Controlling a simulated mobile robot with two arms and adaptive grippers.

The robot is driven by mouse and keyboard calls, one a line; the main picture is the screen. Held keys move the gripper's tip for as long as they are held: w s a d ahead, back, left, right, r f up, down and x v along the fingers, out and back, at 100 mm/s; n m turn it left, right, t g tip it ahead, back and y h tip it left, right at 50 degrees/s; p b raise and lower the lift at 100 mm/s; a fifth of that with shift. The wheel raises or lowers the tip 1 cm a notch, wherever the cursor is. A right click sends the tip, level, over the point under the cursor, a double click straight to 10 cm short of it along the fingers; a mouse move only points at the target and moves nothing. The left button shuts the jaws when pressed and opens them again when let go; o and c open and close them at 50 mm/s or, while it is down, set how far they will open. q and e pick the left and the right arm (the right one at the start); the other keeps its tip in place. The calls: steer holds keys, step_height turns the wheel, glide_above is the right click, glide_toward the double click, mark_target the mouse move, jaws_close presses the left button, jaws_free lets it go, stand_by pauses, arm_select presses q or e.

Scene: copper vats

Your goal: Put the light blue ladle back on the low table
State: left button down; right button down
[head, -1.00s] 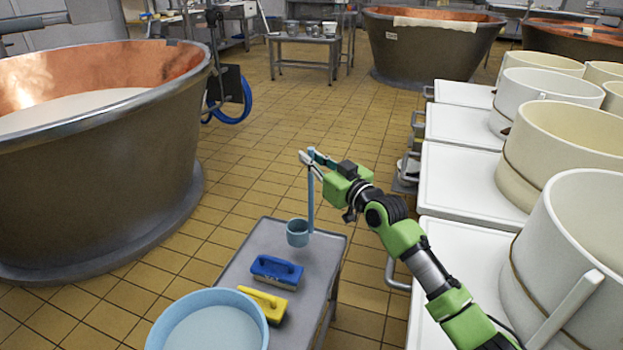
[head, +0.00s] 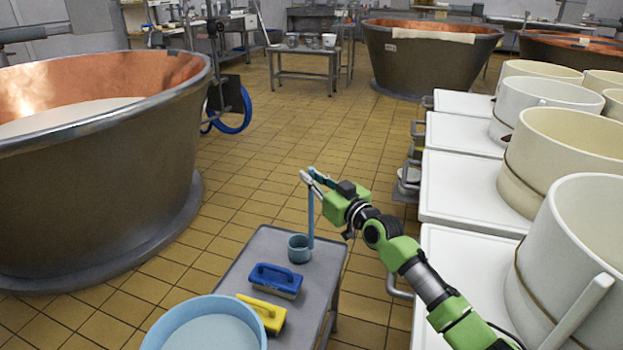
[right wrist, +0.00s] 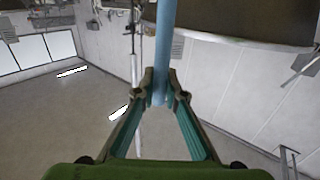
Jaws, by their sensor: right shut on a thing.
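The light blue ladle (head: 311,216) stands upright with its cup (head: 299,248) low, over the far part of the low grey table (head: 262,250). I cannot tell whether the cup touches the top. My right gripper (head: 312,180) is shut on the upper end of the ladle's handle. In the right wrist view the fingertips (right wrist: 160,88) close around the light blue handle (right wrist: 166,45). My left gripper is not in view.
On the low table are a blue brush (head: 276,280), a yellow brush (head: 265,312) and a light blue basin (head: 205,325). A large copper vat (head: 110,190) stands to the left. White tables with white tubs (head: 570,240) line the right. Tiled floor lies open beyond.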

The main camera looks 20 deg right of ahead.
steer(key=c, duration=2.5)
jaws_free()
steer(key=shift+f, duration=0.15)
steer(key=o, duration=0.4)
